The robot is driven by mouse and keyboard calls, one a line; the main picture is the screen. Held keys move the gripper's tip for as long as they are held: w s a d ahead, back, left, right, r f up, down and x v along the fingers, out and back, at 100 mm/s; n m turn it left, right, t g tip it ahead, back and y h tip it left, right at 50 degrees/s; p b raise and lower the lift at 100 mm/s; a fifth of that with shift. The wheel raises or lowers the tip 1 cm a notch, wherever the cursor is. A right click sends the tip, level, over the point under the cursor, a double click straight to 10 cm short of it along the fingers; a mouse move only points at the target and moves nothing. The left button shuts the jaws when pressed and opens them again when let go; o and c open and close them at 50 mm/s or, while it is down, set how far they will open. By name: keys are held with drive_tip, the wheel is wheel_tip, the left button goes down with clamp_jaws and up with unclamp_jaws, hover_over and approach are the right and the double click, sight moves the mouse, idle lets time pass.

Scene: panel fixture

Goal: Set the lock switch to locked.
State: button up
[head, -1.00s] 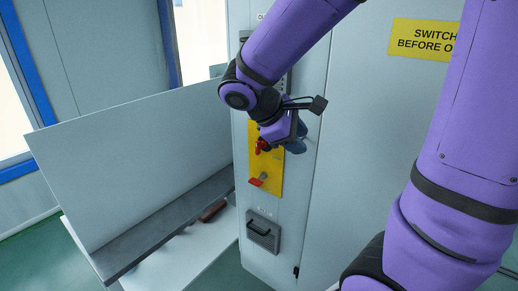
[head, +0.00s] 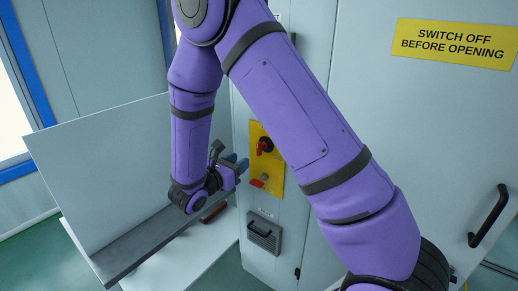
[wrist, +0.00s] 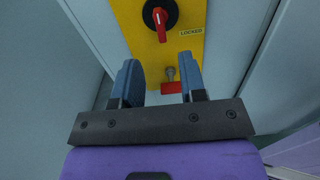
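A yellow plate (head: 276,185) is on the front of a grey cabinet. It bears a rotary switch with a red handle on a black round base (head: 264,146). In the wrist view the red handle (wrist: 160,22) points down, and a "LOCKED" label (wrist: 191,33) lies to its lower right. Below it are a small metal stem with a rounded end (wrist: 170,73) and a red tab (wrist: 171,88). My gripper (wrist: 159,62) is open and empty, its blue fingers spread below the red handle, with the stem between them in the picture. In the head view my gripper (head: 238,163) is just left of the plate.
A dark vent or handle box (head: 264,232) is below the plate. A grey slanted panel (head: 100,175) stands over a white bench at left, with a brown object (head: 212,212) there. A yellow "SWITCH OFF BEFORE OPENING" sign (head: 454,43) and a black door handle (head: 488,216) are at right.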

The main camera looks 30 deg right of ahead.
sight(259, 156)
drive_tip(key=x, duration=1)
drive_tip(key=shift+w+d, duration=0.15)
drive_tip(key=shift+d, duration=0.15)
clamp_jaws()
